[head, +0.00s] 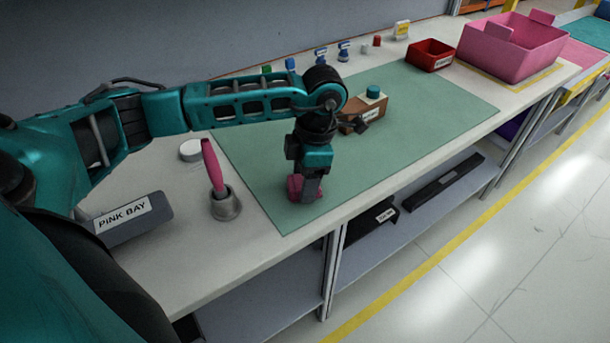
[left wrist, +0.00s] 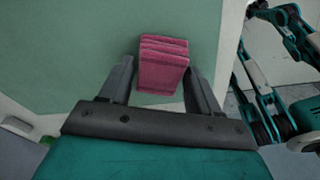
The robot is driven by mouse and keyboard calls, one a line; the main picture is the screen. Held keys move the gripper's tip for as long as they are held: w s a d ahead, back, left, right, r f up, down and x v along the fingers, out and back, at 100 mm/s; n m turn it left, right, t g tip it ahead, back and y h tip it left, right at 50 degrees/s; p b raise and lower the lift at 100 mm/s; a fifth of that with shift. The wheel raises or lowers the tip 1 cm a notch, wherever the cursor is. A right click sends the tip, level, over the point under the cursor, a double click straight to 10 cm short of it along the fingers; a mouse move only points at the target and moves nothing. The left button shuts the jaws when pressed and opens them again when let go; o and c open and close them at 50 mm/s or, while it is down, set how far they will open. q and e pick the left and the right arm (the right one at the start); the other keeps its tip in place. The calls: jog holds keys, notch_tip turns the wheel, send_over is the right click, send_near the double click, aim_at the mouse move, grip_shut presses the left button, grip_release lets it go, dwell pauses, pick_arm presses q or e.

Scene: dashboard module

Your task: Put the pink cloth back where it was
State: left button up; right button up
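The pink cloth (head: 296,187) is a small folded block at the near left part of the green mat (head: 250,165). In the left wrist view the cloth (left wrist: 163,65) shows its layered folds between the two fingers. My left gripper (head: 308,190) points down at the cloth, one finger on each side of it. In the left wrist view the gripper (left wrist: 162,75) has its fingers very close to the cloth's sides. I cannot tell whether they press on it or whether the cloth rests on the mat. My right gripper is not seen.
A pink-handled tool (head: 212,164) stands in a grey holder (head: 226,207) beside a PINK BAY sign (head: 124,217). A brown block with a teal knob (head: 368,110) stands on the mat. A red bin (head: 431,56) and a large pink bin (head: 510,50) stand farther right.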

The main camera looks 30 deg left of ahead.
pick_arm(q)
jog(key=shift+o, duration=1.2)
jog(key=shift+r, duration=0.15)
notch_tip(320, 180, up, 12)
jog(key=w+d, duration=0.1)
jog(key=shift+w, duration=0.15)
jog(key=shift+d, duration=0.15)
